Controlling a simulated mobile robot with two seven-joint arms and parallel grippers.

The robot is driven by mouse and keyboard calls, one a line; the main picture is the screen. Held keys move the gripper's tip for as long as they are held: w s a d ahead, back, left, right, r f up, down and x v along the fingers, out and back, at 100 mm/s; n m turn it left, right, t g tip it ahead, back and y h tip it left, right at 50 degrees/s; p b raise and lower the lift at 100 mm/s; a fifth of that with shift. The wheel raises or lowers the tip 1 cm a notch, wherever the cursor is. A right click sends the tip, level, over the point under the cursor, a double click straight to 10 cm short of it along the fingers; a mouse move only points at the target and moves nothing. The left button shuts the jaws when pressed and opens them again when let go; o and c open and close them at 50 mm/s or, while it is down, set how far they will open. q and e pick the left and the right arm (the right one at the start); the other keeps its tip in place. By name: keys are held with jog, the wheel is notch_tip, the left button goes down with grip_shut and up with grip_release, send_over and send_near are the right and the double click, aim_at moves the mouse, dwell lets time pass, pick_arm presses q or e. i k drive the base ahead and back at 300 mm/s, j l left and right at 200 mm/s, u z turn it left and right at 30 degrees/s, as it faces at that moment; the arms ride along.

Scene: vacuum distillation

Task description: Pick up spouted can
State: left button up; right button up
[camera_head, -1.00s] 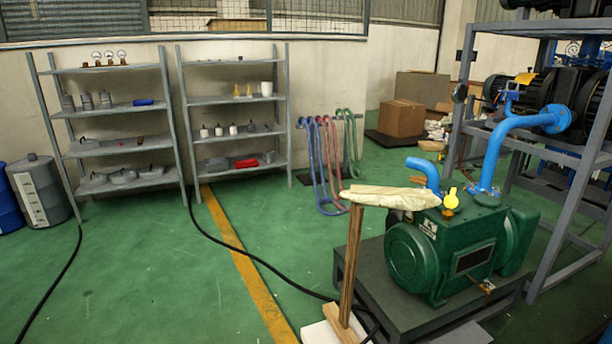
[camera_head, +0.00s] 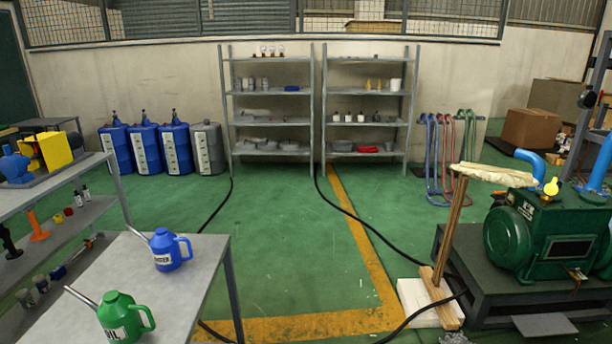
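Two spouted cans stand upright on a grey table at the lower left of the head view. The green can (camera_head: 121,318), with a partly visible label ending in "IL", is nearer, and its lower part is cut by the frame edge. The blue can (camera_head: 168,251), with a white label, stands farther back. Both have a thin grey spout pointing up and left and a handle on the right. Neither of my grippers shows in this view.
The grey table (camera_head: 204,275) ends at its right edge over green floor. A shelf unit (camera_head: 70,212) with parts stands left of it. The green pump (camera_head: 545,235) and a wooden post (camera_head: 449,235) stand right. Open floor (camera_head: 285,225) lies between, crossed by black hoses.

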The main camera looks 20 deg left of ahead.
aim_at(117, 315)
jog(key=k+j+u, duration=0.15)
jog(key=j, duration=0.4)
jog(key=k+j+u, duration=0.15)
jog(key=j, duration=0.35)
jog(key=k+j+u, duration=0.15)
jog(key=j, duration=0.45)
jog(key=k+j+u, duration=0.15)
jog(key=j, duration=0.4)
jog(key=i, duration=0.05)
